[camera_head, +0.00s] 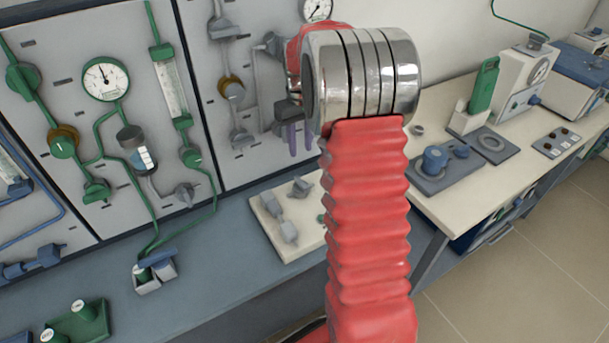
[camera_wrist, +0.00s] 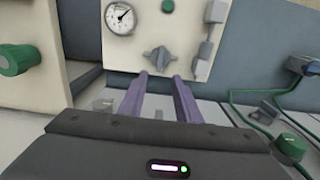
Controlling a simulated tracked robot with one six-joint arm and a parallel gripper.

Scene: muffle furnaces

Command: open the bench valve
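In the wrist view a grey winged valve knob (camera_wrist: 159,57) is mounted on a cream panel (camera_wrist: 185,25), near a round gauge. I cannot tell for sure that this is the bench valve. My gripper (camera_wrist: 160,77) has two purple fingers with a clear gap between them; it is open and empty. The knob appears beyond the fingertips, in line with the gap and apparently not touched. In the head view my gripper (camera_head: 300,150) points down above the bench, partly hidden by my red arm. A cream board (camera_head: 262,207) with grey fittings lies below it.
A wall panel with green pipes (camera_head: 105,80) and valves stands at the left. A green knob (camera_wrist: 15,60) is at the wrist view's left edge, another (camera_wrist: 290,147) at lower right with a green cable. The right bench (camera_head: 450,205) carries instruments. The bench front is partly clear.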

